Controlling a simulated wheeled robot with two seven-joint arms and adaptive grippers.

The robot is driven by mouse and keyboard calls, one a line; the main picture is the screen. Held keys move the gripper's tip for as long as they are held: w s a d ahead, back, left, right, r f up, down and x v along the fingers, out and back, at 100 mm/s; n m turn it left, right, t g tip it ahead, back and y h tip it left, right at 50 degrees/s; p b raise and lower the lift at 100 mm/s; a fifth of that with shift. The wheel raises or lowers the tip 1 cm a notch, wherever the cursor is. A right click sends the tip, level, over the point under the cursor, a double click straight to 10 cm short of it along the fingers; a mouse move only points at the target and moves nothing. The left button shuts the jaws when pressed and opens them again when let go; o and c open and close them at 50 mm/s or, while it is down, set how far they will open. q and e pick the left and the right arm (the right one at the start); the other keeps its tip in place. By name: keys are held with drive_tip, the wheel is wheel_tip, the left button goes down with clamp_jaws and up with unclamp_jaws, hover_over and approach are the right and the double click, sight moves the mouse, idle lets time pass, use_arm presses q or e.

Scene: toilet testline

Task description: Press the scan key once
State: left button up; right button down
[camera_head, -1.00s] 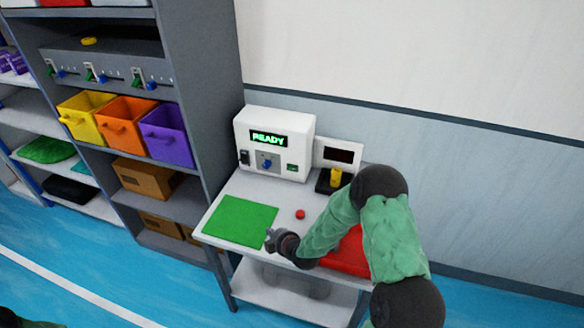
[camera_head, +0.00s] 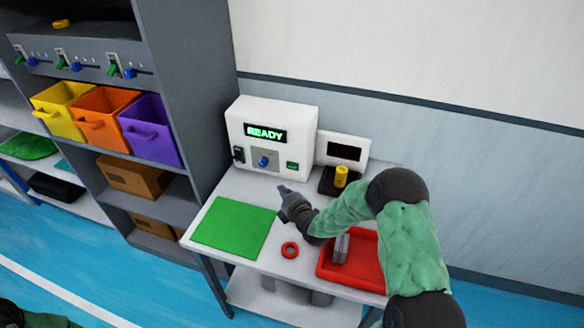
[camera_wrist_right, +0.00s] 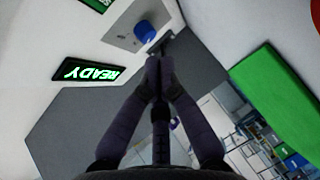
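The white machine (camera_head: 272,112) stands at the back of the table, with a lit green "READY" display (camera_head: 266,134). Its front carries a small green key (camera_head: 292,166), a blue knob (camera_head: 264,161) on a grey plate and a black part (camera_head: 239,154) at the left. No label reading "scan" is legible. My right gripper (camera_head: 285,190) is in front of the machine, below the knob and apart from it. In the right wrist view its fingers (camera_wrist_right: 158,68) meet at the tips, empty, with the blue knob (camera_wrist_right: 144,31) just beyond. My left gripper is out of view.
A green mat (camera_head: 234,227) lies at the table's left. A red ring (camera_head: 290,250) and a red tray (camera_head: 366,270) holding a grey item (camera_head: 341,248) are near the front. A yellow object (camera_head: 341,175) stands on a black base beside a small screen (camera_head: 344,152). Shelves with bins stand left.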

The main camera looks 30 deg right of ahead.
sight(287, 168)
drive_tip(key=w+d, duration=0.2)
drive_tip(key=w+d+b, duration=0.1)
drive_tip(key=w+d, duration=0.1)
drive_tip(key=d, duration=0.1)
drive_tip(key=shift+w+d+f, duration=0.1)
drive_tip(key=shift+w+f, duration=0.05)
drive_tip(key=shift+w, duration=0.05)
drive_tip(key=shift+w+d+b, duration=0.4)
drive_tip(key=shift+w+d, duration=0.1)
drive_tip(key=shift+d, duration=0.1)
idle(1.0)
drive_tip(key=shift+w+d+b, duration=0.3)
drive_tip(key=shift+b, duration=0.25)
drive_tip(key=shift+w+d, duration=0.2)
drive_tip(key=shift+d, duration=0.05)
idle(0.8)
drive_tip(key=shift+b, duration=0.3)
drive_tip(key=shift+s+a, duration=0.5)
drive_tip(key=shift+a, duration=0.05)
